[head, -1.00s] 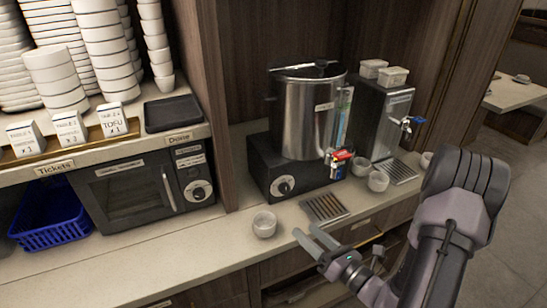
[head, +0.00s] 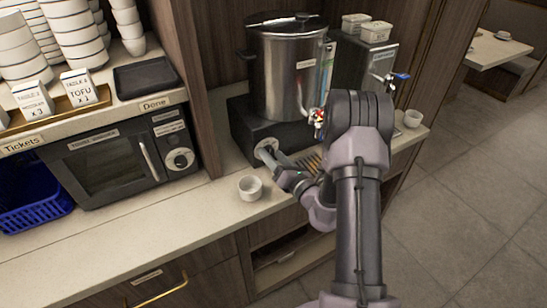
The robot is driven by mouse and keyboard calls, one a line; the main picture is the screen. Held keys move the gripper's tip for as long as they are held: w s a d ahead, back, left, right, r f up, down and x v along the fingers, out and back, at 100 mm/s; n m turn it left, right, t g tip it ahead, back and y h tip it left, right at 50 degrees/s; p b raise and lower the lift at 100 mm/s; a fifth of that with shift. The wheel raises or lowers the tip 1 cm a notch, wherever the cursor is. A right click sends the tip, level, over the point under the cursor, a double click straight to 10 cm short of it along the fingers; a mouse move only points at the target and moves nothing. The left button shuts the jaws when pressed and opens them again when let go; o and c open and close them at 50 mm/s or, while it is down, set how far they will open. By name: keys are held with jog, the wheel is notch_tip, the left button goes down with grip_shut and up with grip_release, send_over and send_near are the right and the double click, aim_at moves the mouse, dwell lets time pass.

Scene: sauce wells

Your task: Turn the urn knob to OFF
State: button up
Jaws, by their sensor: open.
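The steel urn (head: 282,75) stands on a black base (head: 240,127) at the back of the counter, in the head view. Its knob is on the front of that base, mostly hidden behind my gripper, so its pointer cannot be read. My gripper (head: 267,150) is open, with its fingers reaching to the front of the base at the knob. I cannot tell whether the fingers touch it. My arm covers part of the counter in front of the urn.
A white cup (head: 250,188) stands on the counter just left of my gripper. A microwave (head: 110,165) is to the left, and a second dispenser (head: 345,75) is to the right. The drip grate is mostly hidden by my arm.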

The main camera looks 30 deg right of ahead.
jog(key=shift+c, duration=0.4)
grip_shut()
jog(key=n+b, duration=0.2)
jog(key=n, duration=0.3)
jog(key=shift+n, duration=0.3)
jog(key=n+b, duration=0.1)
jog(key=n, duration=0.1)
jog(key=n+b, duration=0.2)
jog(key=n, duration=0.1)
jog(key=shift+n+g+h, duration=0.3)
jog(key=shift+n, duration=0.3)
jog(key=shift+o, duration=0.4)
grip_release()
